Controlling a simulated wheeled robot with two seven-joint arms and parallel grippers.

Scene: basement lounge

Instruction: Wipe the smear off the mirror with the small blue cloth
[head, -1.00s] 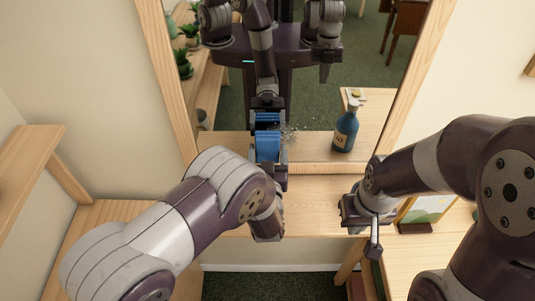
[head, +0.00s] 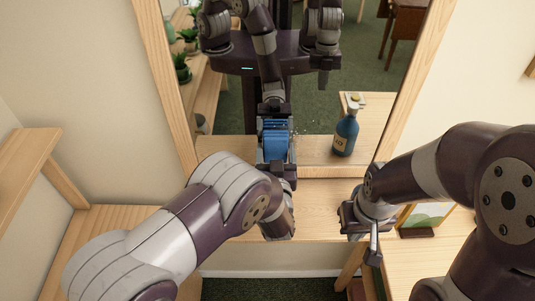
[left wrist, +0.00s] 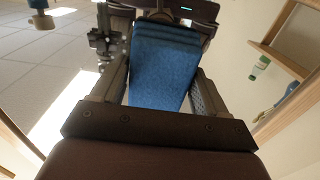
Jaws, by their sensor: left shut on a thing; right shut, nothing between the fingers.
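The mirror (head: 360,75) stands upright in a light wood frame. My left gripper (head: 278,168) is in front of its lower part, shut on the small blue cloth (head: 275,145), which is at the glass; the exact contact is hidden. The left wrist view shows the folded cloth (left wrist: 163,68) between the two fingers of the left gripper (left wrist: 160,92). Faint pale specks of the smear (head: 294,131) show just right of the cloth; any part behind the cloth is hidden. My right gripper (head: 372,238) is shut and empty, low and to the right, away from the mirror.
A wooden shelf (head: 325,195) runs below the mirror. A blue bottle (head: 346,134) shows within the mirror area, right of the cloth. A small picture (head: 425,215) stands at the right behind my right arm. Another wooden shelf (head: 25,165) is at the left.

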